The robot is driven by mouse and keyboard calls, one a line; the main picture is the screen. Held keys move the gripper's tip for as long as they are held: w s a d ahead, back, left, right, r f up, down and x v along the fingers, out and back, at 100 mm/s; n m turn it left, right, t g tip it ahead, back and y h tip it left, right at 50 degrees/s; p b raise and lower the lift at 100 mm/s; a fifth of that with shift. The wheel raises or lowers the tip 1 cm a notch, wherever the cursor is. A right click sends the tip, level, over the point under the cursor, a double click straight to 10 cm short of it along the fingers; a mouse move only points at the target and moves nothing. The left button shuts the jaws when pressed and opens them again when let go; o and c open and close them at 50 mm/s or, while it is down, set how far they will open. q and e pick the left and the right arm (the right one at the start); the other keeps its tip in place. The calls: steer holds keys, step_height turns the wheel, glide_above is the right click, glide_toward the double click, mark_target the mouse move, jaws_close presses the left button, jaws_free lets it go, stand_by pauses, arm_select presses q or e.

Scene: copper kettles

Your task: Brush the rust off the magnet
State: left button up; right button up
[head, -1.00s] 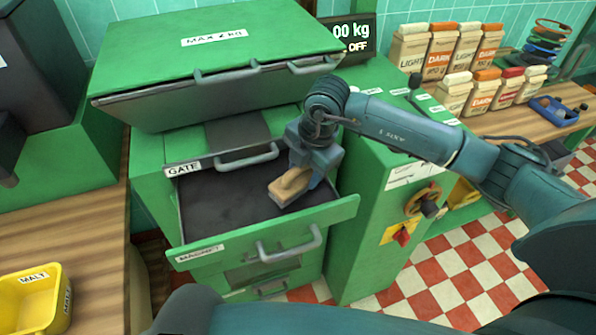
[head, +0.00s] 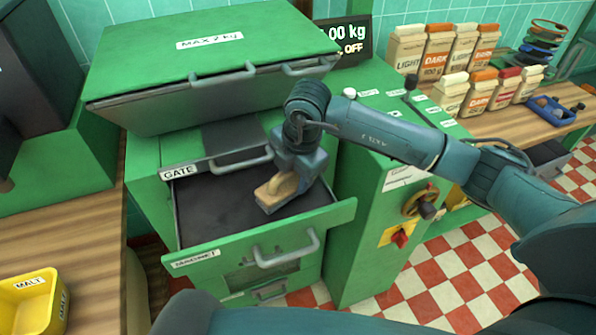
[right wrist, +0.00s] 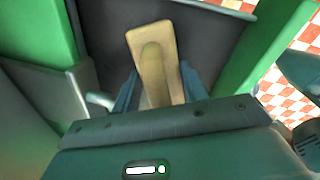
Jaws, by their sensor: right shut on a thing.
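The open drawer labelled MAGNET (head: 196,259) sticks out of the green machine, and its dark flat inside (head: 210,212) shows. I cannot make out separate rust on it. My right gripper (head: 281,183) is over the right part of the drawer, shut on a wooden brush (head: 274,191). The brush is low over the dark surface; whether it touches is not clear. In the right wrist view the brush (right wrist: 155,62) sits between the two fingers, its bristles hidden beneath. My left gripper is not in view.
A green lid labelled MAX 2 kg (head: 215,65) with handles is above the drawer. A green cabinet with a red knob (head: 400,238) stands right of it. A yellow MALT bin (head: 28,300) is at lower left. Paper bags (head: 441,52) stand on the back right counter.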

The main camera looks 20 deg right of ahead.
steer(key=shift+s+a+f, duration=0.15)
steer(key=shift+f, duration=0.1)
steer(key=shift+r+p, duration=0.4)
steer(key=shift+r, duration=0.1)
steer(key=shift+r+p, duration=1.6)
steer(key=shift+r, duration=1.15)
steer(key=shift+w, duration=0.2)
step_height(320, 180, up, 2)
steer(key=shift+r, duration=0.5)
